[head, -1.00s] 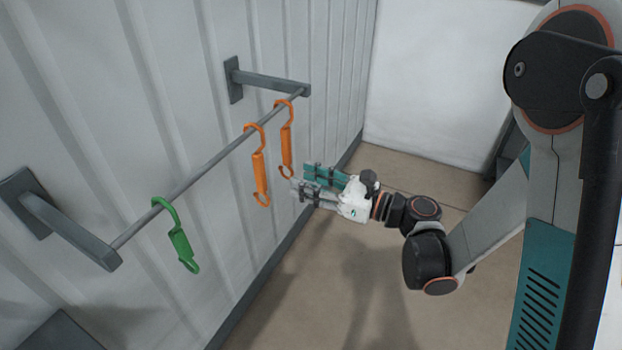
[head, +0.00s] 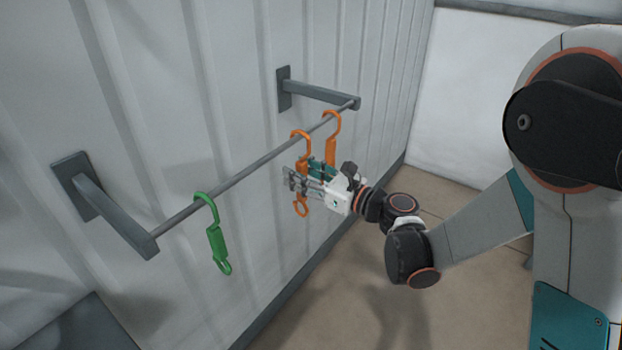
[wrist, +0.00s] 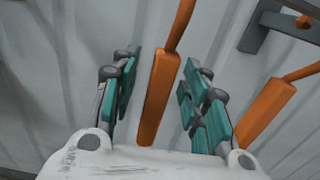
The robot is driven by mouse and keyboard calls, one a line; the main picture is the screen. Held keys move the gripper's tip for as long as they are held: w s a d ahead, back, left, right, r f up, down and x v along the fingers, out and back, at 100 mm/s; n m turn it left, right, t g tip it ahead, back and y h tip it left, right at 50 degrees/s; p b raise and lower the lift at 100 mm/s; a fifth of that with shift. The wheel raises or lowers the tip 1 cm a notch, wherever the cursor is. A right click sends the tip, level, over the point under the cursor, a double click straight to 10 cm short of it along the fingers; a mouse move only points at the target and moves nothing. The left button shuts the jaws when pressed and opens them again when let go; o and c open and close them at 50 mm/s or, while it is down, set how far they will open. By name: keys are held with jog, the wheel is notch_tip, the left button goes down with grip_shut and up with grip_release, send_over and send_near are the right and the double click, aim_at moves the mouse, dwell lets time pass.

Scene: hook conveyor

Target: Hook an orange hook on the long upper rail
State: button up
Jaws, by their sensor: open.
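Two orange hooks hang side by side on a grey rail (head: 240,176) fixed to the wall. The nearer orange hook (head: 301,208) is partly hidden by my gripper (head: 300,178) in the head view. In the wrist view the body of this nearer hook (wrist: 158,95) stands between my gripper's open teal fingers (wrist: 160,92), with gaps on both sides. The farther orange hook (head: 331,150) hangs just behind, its lower part hidden by my gripper. It also shows in the wrist view (wrist: 265,110), outside the right finger.
A green hook (head: 215,242) hangs nearer on the same rail. Wall brackets (head: 105,212) and (head: 318,92) hold the rail's ends. A dark grey box (head: 75,325) is at the lower left. The ribbed wall lies close behind the rail.

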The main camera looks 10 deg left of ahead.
grip_shut()
dwell(0.4)
jog(key=shift+w, duration=0.1)
